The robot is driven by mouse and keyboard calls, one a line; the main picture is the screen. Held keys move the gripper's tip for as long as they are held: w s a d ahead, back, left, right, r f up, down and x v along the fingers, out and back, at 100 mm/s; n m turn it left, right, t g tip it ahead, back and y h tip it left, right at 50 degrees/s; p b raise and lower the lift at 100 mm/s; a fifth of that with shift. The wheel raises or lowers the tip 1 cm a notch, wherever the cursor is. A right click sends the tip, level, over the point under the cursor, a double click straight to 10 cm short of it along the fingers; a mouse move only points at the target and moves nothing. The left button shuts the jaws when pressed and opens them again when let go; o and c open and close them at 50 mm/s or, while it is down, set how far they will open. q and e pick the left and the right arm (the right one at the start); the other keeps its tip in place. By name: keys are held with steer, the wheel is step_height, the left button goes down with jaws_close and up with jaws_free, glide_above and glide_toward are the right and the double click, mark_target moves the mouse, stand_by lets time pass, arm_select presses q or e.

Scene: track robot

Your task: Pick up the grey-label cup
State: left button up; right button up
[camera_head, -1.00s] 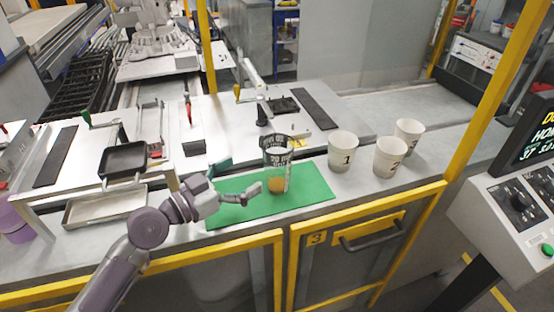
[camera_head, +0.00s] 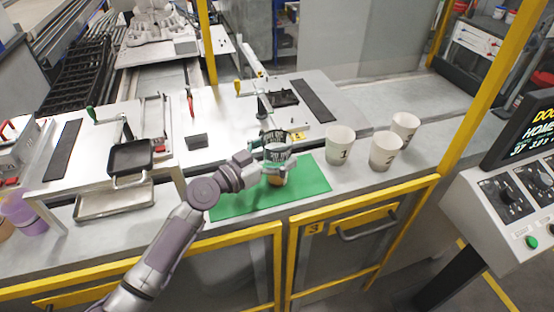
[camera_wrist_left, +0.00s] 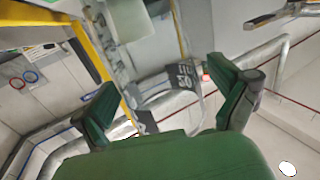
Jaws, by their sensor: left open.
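The grey-label cup (camera_head: 275,148) is a clear cup with a dark grey printed band and some orange at its bottom. It stands upright on the green mat (camera_head: 230,207). My left gripper (camera_head: 274,172) is at the cup, with its fingers open and reaching to both sides of it. In the left wrist view the clear cup (camera_wrist_left: 165,92) lies between the two green finger pads, and a gap shows beside it. Whether a finger touches the cup, I cannot tell. My right gripper is not in view.
Several white paper cups, such as the one marked 1 (camera_head: 339,146), stand right of the mat. A dark pan (camera_head: 130,156) and a metal tray (camera_head: 115,201) are at left. A control panel (camera_head: 520,195) is at far right. Yellow frames edge the counter.

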arm_select(q)
steer(key=c, duration=1.2)
steer(key=shift+c, duration=0.3)
steer(key=shift+r, duration=0.1)
